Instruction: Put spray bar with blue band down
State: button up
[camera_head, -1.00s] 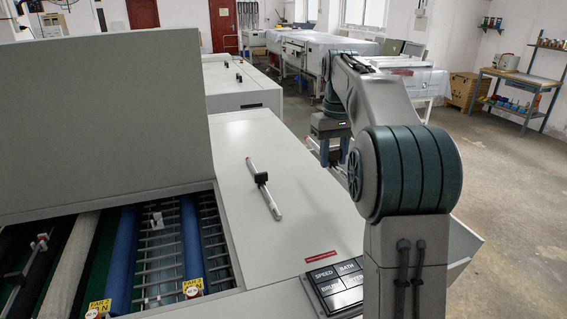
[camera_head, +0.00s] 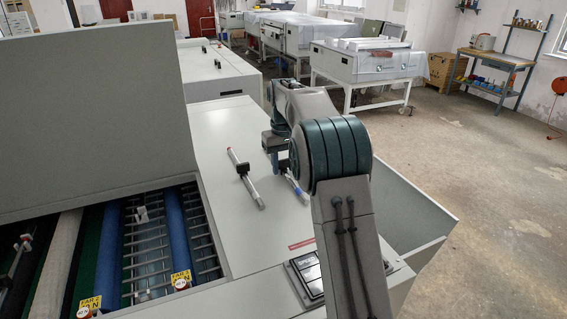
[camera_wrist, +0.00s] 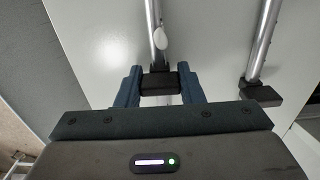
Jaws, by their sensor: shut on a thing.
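My gripper (camera_head: 277,158) is over the right part of the machine's pale top panel (camera_head: 215,140). It is shut on the black block (camera_wrist: 158,82) of a silver spray bar (camera_wrist: 152,15), which has a white oval piece near the block. In the head view the held bar (camera_head: 297,187) shows only in part beside my arm, with blue on it. I cannot tell whether it touches the panel. A second silver bar with a black block (camera_head: 243,168) lies on the panel to the left; another view of a bar and block (camera_wrist: 262,92) is at the right in the wrist view.
The open machine bed with blue rollers (camera_head: 177,240) is at the left, below a raised grey lid (camera_head: 90,110). An open pale bin (camera_head: 420,215) is at the right. The panel around the lying bar is clear.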

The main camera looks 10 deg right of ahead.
aim_at(284, 160)
jog(key=o, duration=1.1)
jog(key=shift+c, duration=0.2)
notch_tip(284, 160, up, 12)
jog(key=p, duration=0.1)
